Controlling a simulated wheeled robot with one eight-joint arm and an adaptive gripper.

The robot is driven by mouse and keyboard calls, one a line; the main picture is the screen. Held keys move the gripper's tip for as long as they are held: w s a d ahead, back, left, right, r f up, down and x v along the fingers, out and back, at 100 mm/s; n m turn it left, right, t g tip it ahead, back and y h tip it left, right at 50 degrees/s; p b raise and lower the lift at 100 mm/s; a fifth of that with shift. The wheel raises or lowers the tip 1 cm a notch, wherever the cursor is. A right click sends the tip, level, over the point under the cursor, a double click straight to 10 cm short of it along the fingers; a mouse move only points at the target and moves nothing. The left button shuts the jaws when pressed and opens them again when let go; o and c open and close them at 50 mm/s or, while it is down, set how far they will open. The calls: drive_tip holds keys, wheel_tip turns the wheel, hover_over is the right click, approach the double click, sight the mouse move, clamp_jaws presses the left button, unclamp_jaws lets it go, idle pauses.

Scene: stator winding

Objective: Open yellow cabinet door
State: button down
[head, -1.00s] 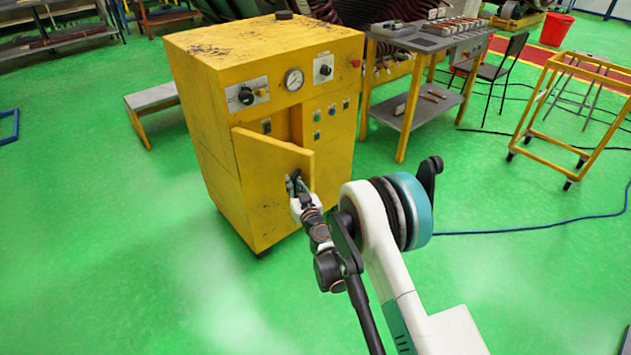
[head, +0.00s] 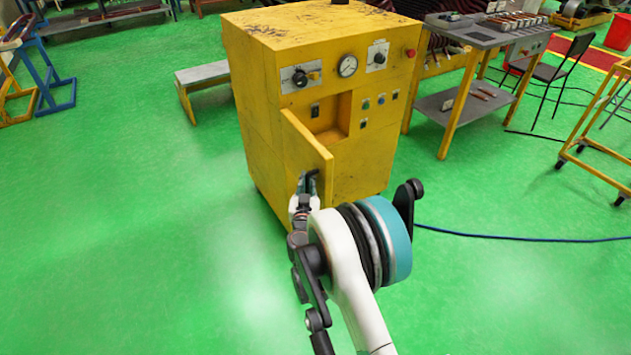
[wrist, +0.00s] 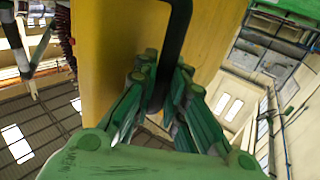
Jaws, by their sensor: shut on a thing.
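The yellow cabinet (head: 285,35) stands in the middle of the head view, with dials, switches and a gauge on its front. Its door (head: 308,148) is hinged on the left and stands ajar, swung out from the front. A recess shows behind its upper edge. My gripper (head: 304,186) is at the door's outer face, shut on the black handle. In the wrist view the dark handle (wrist: 178,35) runs down between the green-looking fingers (wrist: 163,95), with the yellow door panel (wrist: 115,50) behind it. My arm hides the cabinet's lower front in the head view.
A grey-topped workbench (head: 465,35) stands right of the cabinet, with a black chair (head: 560,65) and a yellow frame (head: 600,110) farther right. A low bench (head: 203,74) is at left. A blue cable (head: 520,238) crosses the green floor. Floor at front left is clear.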

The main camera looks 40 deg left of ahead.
drive_tip(key=shift+s+d+f, duration=0.1)
drive_tip(key=c, duration=1.6)
unclamp_jaws()
drive_tip(key=v, duration=0.7)
drive_tip(key=shift+s+d, duration=0.2)
drive_tip(key=shift+s, duration=0.05)
